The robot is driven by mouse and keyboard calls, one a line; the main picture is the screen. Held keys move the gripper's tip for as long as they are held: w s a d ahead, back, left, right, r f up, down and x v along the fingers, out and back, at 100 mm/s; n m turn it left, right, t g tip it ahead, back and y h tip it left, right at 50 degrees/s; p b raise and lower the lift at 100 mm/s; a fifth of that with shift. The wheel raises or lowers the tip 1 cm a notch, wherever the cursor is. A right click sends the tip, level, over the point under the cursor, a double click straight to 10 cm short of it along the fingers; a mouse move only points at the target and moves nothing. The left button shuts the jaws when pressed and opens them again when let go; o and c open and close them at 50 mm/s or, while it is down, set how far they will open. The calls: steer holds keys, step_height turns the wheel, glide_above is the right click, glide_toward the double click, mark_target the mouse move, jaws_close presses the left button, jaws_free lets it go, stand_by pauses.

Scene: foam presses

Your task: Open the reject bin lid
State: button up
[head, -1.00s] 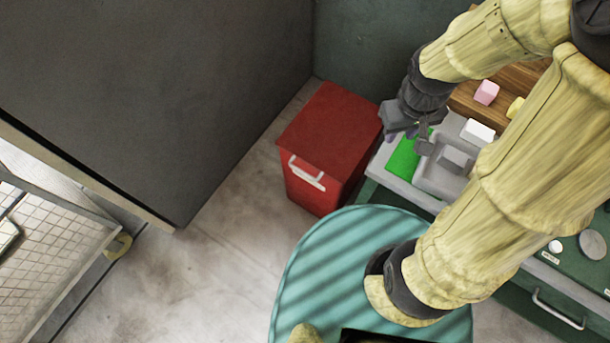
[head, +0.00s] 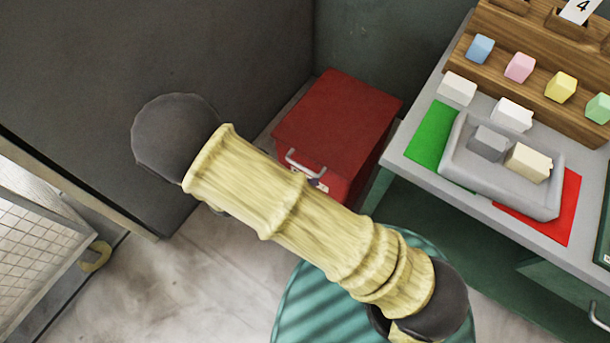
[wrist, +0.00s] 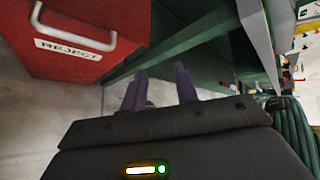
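The red reject bin (head: 340,115) stands on the floor against the dark wall in the head view, with its flat red lid down. A pale handle (head: 303,162) is on its front. In the wrist view the bin's red front (wrist: 60,60) is at the upper left, with the handle (wrist: 78,38) above a "REJECT" label (wrist: 75,48). My gripper (wrist: 160,80) is open and empty, with its two dark fingers apart. It is to the right of the handle in that view and not touching it. My arm hides the gripper and the bin's lower front in the head view.
The grey-topped table (head: 540,240) is right of the bin, with a grey tray (head: 465,180), green and red mats and several small blocks. A wire-mesh cart (head: 40,240) is at the left. Floor (head: 180,290) is clear between cart and bin.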

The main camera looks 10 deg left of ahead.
mark_target(305, 168)
steer(key=s+a+f+n+t+y+b, duration=0.4)
steer(key=a+f+n+t, duration=0.3)
steer(key=f+n, duration=0.3)
steer(key=shift+s+a+n, duration=0.35)
steer(key=shift+a+n, duration=0.3)
steer(key=shift+n, duration=0.15)
steer(key=shift+w+d, duration=0.1)
steer(key=x, duration=1.7)
steer(key=shift+w+d, duration=0.1)
jaws_close()
